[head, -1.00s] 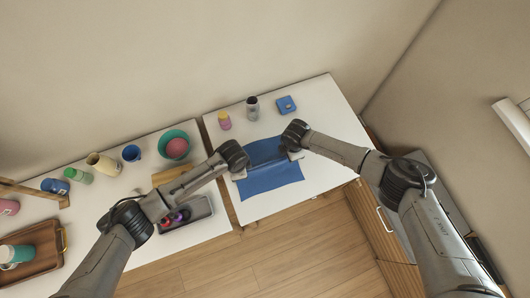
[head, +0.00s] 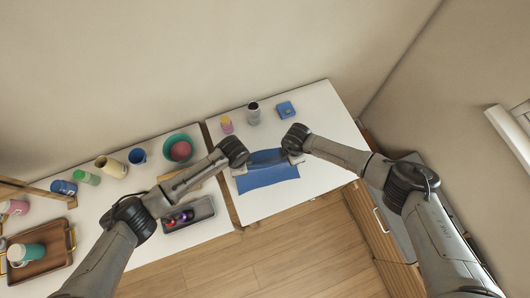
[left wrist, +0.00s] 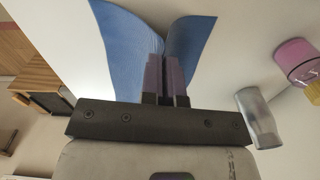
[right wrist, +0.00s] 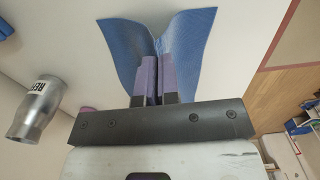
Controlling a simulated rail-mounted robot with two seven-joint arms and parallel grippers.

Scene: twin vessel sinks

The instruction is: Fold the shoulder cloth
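The blue cloth (head: 268,178) lies on the white table, its near part flat and its far part raised between my two grippers. My left gripper (head: 238,169) is at the cloth's left side and my right gripper (head: 297,158) at its right side. In the left wrist view the cloth (left wrist: 128,45) is pinched between the closed fingers of my left gripper (left wrist: 167,75), rising on both sides of them. The right wrist view likewise shows the cloth (right wrist: 128,45) pinched in the closed fingers of my right gripper (right wrist: 154,75).
Behind the cloth stand a pink bottle with a yellow cap (head: 227,125), a grey metal tumbler (head: 253,113) and a small blue box (head: 286,109). A tray with red and purple items (head: 203,209) and a green bowl (head: 166,150) are on the left table. The table's right side is clear.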

